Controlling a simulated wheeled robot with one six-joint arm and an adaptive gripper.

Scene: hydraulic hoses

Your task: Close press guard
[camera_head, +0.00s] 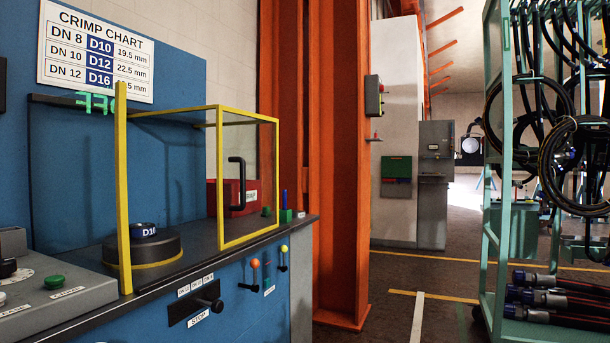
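The press guard is a yellow-edged clear panel (250,185) with a black vertical handle (236,185). It stands at the right of a yellow frame, whose upright post (122,190) is at the left. Between post and panel the press front looks uncovered, so the guard appears to stand open. Behind the gap is the round dark press bed (143,255) with a blue-marked die (150,231) on it; its label seems to read D16. My gripper is not in view.
The dark bench top (205,265) carries a control box with a green button (54,282) at the left and a red box (222,197) behind the panel. Levers (255,265) stick out of the bench front. A hose rack (497,180) stands right; the floor between (385,310) is clear.

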